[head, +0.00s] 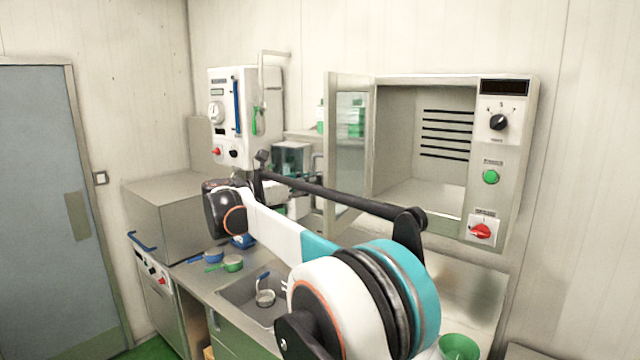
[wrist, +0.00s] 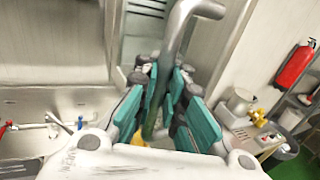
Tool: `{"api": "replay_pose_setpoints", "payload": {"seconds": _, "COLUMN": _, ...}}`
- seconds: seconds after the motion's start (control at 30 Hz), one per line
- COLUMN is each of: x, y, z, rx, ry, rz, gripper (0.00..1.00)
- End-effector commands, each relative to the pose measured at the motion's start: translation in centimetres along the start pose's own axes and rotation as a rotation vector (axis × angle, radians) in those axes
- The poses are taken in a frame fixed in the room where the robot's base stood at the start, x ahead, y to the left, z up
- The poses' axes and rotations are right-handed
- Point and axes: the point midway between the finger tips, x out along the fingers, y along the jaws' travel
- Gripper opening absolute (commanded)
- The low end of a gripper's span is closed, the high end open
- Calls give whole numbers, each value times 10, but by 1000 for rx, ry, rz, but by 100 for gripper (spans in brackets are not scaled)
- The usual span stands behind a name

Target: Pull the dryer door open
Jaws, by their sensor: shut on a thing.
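In the head view the dryer (head: 418,150) is a pale metal cabinet on the wall. Its glazed door (head: 350,150) stands open on the left side, swung out towards me, and the slotted inside shows. My arm crosses in front of the counter, and I cannot make out the gripper's fingers there. In the wrist view the teal fingers of my gripper (wrist: 162,112) are shut on a bent handle (wrist: 178,28). Its upper end is bare grey metal, curving right, and its lower part looks green between the fingers. Where the handle joins the door is not visible.
A control box (head: 228,110) hangs left of the dryer. Below are a metal counter with a sink (head: 240,290) and blue and green pans (head: 233,264). A green bowl (head: 459,346) stands at the lower right. The wrist view shows a red fire extinguisher (wrist: 295,66) at the right.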

Motion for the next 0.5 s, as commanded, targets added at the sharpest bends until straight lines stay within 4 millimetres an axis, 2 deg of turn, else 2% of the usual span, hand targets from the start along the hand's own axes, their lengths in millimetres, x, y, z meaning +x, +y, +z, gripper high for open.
{"api": "replay_pose_setpoints", "payload": {"seconds": 0.27, "x": -4, "y": 1, "z": -1, "rx": 1, "ry": 1, "rz": 4, "gripper": 0}}
{"api": "replay_pose_setpoints", "payload": {"seconds": 0.3, "x": -4, "y": 1, "z": 0, "rx": 1, "ry": 1, "rz": 3, "gripper": 14}}
{"api": "replay_pose_setpoints", "payload": {"seconds": 0.37, "x": -4, "y": 1, "z": 0, "rx": 1, "ry": 1, "rz": 3, "gripper": 28}}
{"api": "replay_pose_setpoints", "payload": {"seconds": 0.4, "x": -3, "y": 0, "z": 0, "rx": 1, "ry": 0, "rz": 3, "gripper": 31}}
{"api": "replay_pose_setpoints", "payload": {"seconds": 0.5, "x": -2, "y": 0, "z": 0, "rx": 1, "ry": 0, "rz": 2, "gripper": 31}}
